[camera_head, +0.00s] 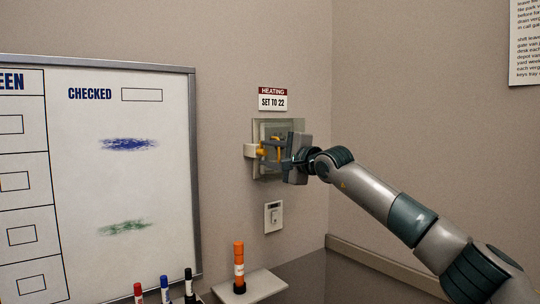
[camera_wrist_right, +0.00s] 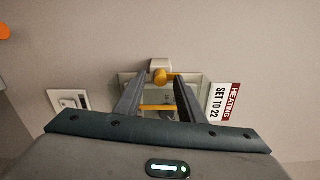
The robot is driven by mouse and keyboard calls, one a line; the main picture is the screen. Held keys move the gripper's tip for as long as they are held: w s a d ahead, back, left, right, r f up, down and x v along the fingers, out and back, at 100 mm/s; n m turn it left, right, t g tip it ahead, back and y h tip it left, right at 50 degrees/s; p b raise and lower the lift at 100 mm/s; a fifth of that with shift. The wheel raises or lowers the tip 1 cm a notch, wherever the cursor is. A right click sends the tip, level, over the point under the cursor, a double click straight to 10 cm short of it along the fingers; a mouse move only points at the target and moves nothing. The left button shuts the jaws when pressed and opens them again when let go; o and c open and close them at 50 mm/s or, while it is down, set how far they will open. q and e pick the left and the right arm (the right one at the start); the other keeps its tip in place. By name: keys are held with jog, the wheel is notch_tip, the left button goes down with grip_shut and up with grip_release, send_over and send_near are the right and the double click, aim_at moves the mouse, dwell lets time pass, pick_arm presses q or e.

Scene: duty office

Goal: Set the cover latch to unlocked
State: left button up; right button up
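A shallow wall box with a clear cover (camera_head: 263,127) is mounted under the heating sign. A pale latch block (camera_head: 250,150) with an orange knob (camera_head: 260,152) sits at the cover's left edge. In the right wrist view the latch block (camera_wrist_right: 160,63) and orange knob (camera_wrist_right: 160,76) are at the top middle. My right gripper (camera_head: 272,148) is at the cover, partly hiding it. Its fingers (camera_wrist_right: 159,80) are apart, with the knob between or just beyond the tips; I cannot tell whether they touch it. My left gripper is out of view.
A heating sign (camera_head: 272,99) reads SET TO 22. A wall switch (camera_head: 273,216) is below the box. A whiteboard (camera_head: 130,180) hangs at left. An orange marker (camera_head: 239,268) stands on a small shelf (camera_head: 262,284), with several other markers to its left.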

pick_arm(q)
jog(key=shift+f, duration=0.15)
pick_arm(e)
jog(key=shift+s, duration=0.1)
